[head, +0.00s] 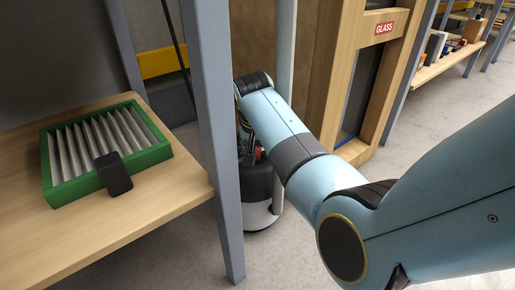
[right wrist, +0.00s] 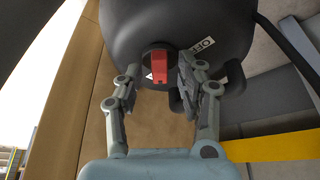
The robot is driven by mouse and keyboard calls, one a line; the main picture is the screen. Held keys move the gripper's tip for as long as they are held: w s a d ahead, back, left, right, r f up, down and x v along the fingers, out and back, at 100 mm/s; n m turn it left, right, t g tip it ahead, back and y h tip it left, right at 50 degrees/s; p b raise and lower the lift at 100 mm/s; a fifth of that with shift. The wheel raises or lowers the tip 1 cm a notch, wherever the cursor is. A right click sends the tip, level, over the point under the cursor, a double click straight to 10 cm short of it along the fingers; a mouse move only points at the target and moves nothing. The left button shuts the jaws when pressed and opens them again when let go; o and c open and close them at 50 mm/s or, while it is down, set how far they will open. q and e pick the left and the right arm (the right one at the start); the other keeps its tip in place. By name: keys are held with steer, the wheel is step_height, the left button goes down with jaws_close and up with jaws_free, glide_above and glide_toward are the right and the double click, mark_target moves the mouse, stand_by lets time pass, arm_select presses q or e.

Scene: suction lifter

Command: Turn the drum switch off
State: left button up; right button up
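The drum switch is a red handle (right wrist: 159,68) on a round black mount on a dark drum-shaped body (right wrist: 125,30). Part of a white label with "OFF"-like letters shows beside it, turned around in this view. My right gripper (right wrist: 160,74) has its fingers apart, one on each side of the red handle, with gaps showing. In the head view the dark drum (head: 257,184) stands on a pale base behind a grey post, and my right gripper (head: 250,148) is small and partly hidden at it. My left gripper is out of view.
A wooden bench (head: 120,225) at left holds a green-framed pleated filter (head: 70,193) and a black block (head: 113,174). A grey post (head: 218,130) stands close to my right arm. A wooden frame marked GLASS (head: 338,75) stands behind the arm.

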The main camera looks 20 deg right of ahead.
jaws_close()
steer(key=shift+s, duration=0.1)
stand_by(0.5)
